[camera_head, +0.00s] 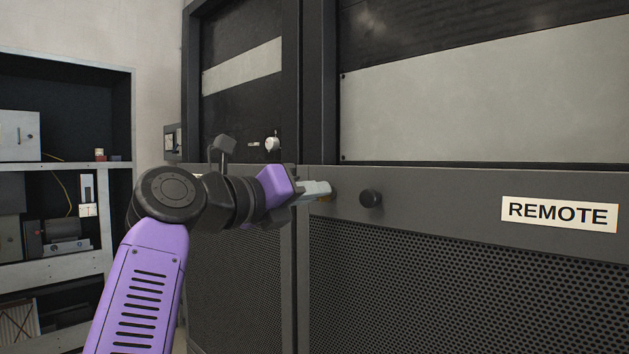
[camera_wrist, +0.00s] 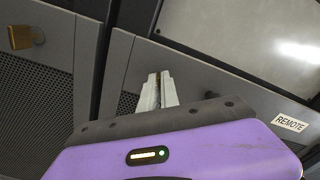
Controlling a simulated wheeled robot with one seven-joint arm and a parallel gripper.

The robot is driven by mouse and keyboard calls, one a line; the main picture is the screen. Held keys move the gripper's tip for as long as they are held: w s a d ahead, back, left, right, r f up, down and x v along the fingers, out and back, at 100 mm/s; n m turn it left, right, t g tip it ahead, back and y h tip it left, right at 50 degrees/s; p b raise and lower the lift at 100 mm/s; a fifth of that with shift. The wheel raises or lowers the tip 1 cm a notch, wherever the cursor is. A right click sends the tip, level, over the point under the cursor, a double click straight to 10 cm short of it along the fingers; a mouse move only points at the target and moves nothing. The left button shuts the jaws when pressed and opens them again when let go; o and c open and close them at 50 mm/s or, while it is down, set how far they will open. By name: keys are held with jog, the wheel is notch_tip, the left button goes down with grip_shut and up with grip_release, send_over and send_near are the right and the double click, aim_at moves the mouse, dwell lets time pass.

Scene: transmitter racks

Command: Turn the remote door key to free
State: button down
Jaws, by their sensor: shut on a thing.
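The remote door is the dark grey rack front with a perforated lower panel, marked by the white REMOTE label (camera_head: 559,213), which also shows in the wrist view (camera_wrist: 290,123). My gripper (camera_head: 326,190) is at the door's left edge, left of a round black knob (camera_head: 371,198). Its light grey fingers are shut on the door key (camera_head: 325,197), of which only a small brass-coloured bit shows below the fingers. In the wrist view the fingers (camera_wrist: 157,84) meet at the panel and hide most of the key. I cannot tell which way the key is turned.
A brass-coloured padlock-like block (camera_wrist: 22,37) is on the neighbouring panel in the wrist view. Another cabinet with a silver knob (camera_head: 272,144) stands to the left. An open shelf (camera_head: 66,168) with equipment stands at far left.

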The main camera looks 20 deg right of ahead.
jog(key=shift+w+a+f+n+p, duration=0.1)
jog(key=shift+n+p, duration=1.75)
jog(key=shift+n, duration=0.9)
jog(key=shift+f+n+p, duration=0.1)
jog(key=shift+n+p, duration=1.7)
jog(key=shift+n, duration=0.95)
jog(key=c, duration=1.6)
grip_release()
jog(key=b+v, duration=0.2)
jog(key=v, duration=0.5)
jog(key=shift+s+a, duration=0.2)
jog(key=shift+a, duration=0.1)
